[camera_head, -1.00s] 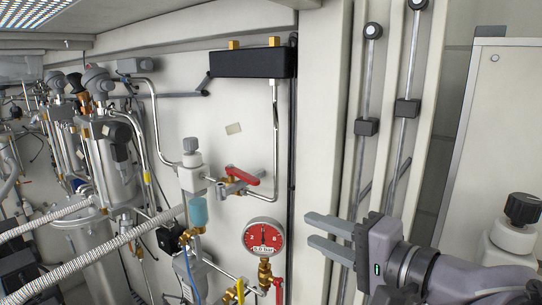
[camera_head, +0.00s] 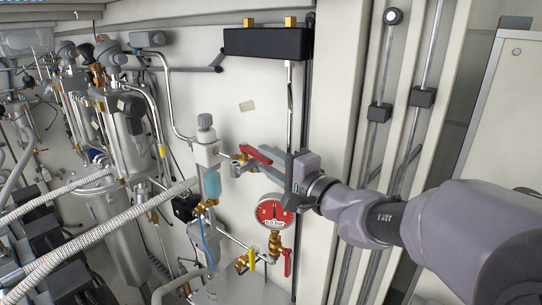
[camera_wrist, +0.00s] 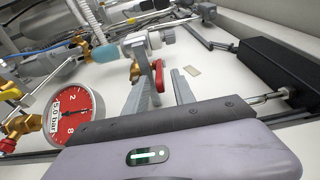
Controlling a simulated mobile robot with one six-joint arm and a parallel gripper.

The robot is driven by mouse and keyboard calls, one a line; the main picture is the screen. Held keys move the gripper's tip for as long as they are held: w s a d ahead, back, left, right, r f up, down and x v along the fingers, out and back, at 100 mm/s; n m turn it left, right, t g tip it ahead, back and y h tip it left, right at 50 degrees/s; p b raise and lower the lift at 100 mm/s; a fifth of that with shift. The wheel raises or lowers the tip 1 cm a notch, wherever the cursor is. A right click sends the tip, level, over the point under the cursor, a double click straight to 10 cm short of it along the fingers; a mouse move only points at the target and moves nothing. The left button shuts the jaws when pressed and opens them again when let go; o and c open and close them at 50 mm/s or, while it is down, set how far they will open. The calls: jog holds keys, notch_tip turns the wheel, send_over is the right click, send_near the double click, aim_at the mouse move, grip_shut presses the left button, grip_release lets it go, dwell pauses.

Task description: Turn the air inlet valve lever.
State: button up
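A red valve lever (camera_head: 254,154) sits on a brass valve in the upper pipe, right of the white-topped filter with the blue bowl. My gripper (camera_head: 256,162) reaches in from the right, at the lever. In the wrist view the red lever (camera_wrist: 159,77) shows between the two grey fingers of my gripper (camera_wrist: 160,68), closer to the left finger. The fingers are apart, with a clear gap on the right side of the lever. I cannot tell whether the left finger touches it. The fingers hide part of the valve and pipe in the head view.
A red pressure gauge (camera_head: 273,210) is just below my gripper. A second red lever (camera_head: 287,262) and a yellow lever (camera_head: 252,258) are lower down. A black box (camera_head: 267,43) is mounted above. Ribbed hoses (camera_head: 105,227) and metal vessels fill the left.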

grip_shut()
dwell(1.4)
